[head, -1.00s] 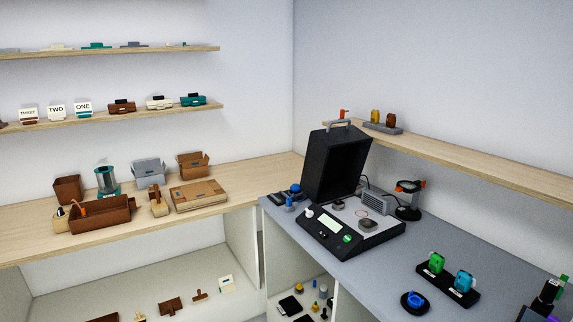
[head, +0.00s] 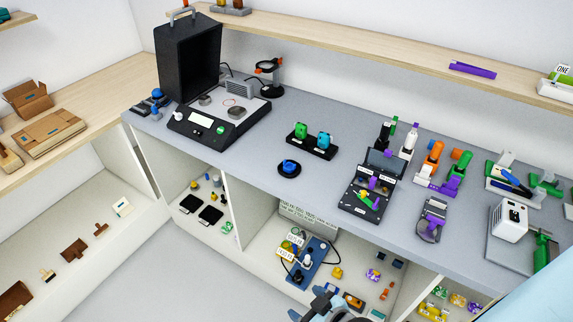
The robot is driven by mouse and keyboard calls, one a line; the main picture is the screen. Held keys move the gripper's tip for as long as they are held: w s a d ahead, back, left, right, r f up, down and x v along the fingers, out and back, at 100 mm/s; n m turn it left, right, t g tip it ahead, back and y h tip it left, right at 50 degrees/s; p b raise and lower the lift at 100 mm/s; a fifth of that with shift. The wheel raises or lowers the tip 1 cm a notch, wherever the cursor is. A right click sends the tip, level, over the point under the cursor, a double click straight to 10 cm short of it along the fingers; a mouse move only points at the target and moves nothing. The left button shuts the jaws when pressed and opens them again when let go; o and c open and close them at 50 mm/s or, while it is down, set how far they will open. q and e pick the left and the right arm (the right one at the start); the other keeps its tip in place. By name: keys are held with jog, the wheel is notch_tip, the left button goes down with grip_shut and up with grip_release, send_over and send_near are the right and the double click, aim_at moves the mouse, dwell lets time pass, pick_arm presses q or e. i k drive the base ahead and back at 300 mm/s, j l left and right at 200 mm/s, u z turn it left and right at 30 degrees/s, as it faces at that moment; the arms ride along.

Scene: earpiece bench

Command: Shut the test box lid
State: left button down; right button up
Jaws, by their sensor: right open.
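The test box (head: 226,125) stands on the grey bench at the left, with a dark front panel, a small display and a green button. Its black lid (head: 190,58) stands open, raised nearly upright at the box's left side, with a grey handle (head: 181,16) on its top edge. Grey pieces sit on the light deck inside the box. My right gripper (head: 322,304) shows at the bottom edge, partly cut off, open and well away from the box. It is in front of the lower shelves. My left gripper is not in view.
A magnifier stand (head: 268,78) stands right behind the box. A black holder (head: 311,142) with green and blue earpieces and a blue round piece (head: 289,167) are to its right. Tools and fixtures crowd the bench's right part. A wooden shelf (head: 350,44) runs above the bench.

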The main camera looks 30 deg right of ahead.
aim_at(188, 48)
jog(key=i+j+z, duration=0.15)
jog(key=i+j, duration=0.15)
jog(key=i, duration=0.2)
jog(key=i+j+z, duration=0.1)
jog(key=i+j, duration=0.25)
jog(key=i, duration=0.15)
